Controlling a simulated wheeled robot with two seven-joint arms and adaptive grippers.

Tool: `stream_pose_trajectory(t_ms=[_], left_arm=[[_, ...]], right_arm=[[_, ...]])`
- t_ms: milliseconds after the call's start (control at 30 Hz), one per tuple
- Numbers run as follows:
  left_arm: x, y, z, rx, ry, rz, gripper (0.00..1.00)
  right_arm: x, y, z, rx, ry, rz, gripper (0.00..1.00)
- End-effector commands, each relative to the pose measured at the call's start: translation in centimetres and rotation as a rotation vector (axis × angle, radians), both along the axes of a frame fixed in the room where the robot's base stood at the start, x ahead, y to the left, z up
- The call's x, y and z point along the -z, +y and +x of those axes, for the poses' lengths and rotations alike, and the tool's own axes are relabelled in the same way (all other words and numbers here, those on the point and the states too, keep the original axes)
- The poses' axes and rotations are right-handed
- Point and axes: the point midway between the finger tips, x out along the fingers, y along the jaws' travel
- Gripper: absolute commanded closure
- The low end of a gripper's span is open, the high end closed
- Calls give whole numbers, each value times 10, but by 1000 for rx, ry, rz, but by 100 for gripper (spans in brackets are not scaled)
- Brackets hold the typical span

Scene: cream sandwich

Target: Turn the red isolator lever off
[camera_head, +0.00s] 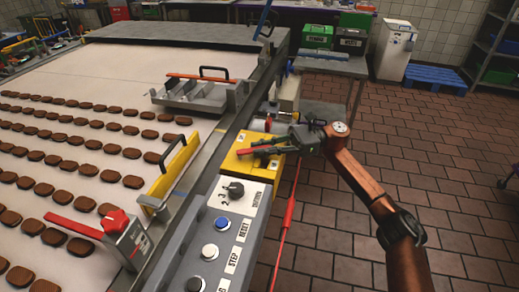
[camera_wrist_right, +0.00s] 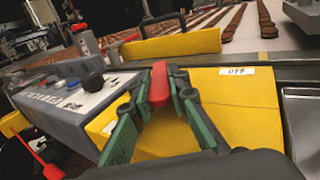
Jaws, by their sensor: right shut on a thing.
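The red isolator lever (camera_wrist_right: 160,85) stands out from a yellow box (camera_wrist_right: 238,110) in the right wrist view. A white label reading OFF (camera_wrist_right: 236,70) is on the box, to the right of the lever. In the head view the lever (camera_head: 252,151) shows as a red bar over the yellow box (camera_head: 231,164). My right gripper (camera_wrist_right: 170,84) is shut on the lever, with its green fingers on either side. It also shows in the head view (camera_head: 262,149). The lever's base is partly hidden. My left gripper is not in view.
A grey control panel (camera_head: 233,222) with a black knob (camera_head: 233,190) and buttons adjoins the box. Another red handle (camera_head: 75,228) sits at lower left by the conveyor (camera_head: 130,65) of brown biscuits. A yellow guard (camera_head: 172,172) stands nearby. Tiled floor (camera_head: 430,150) is open at right.

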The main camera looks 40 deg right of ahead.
Motion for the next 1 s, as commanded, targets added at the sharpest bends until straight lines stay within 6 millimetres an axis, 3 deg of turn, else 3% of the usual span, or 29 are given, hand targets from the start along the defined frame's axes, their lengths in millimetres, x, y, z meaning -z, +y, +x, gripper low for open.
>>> stream_pose_trajectory(t_ms=[200, 233, 500, 800, 1000], left_arm=[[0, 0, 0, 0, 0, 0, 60], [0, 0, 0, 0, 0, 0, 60], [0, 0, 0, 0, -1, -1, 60], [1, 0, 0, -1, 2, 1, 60], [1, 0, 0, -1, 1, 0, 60]], right_arm=[[-1, -1, 1, 4, 0, 1, 100], [-1, -1, 1, 4, 0, 1, 84], [0, 0, 0, 2, 0, 0, 67], [0, -3, -1, 2, 0, 0, 67], [0, -29, -9, 6, 1, 0, 67]])
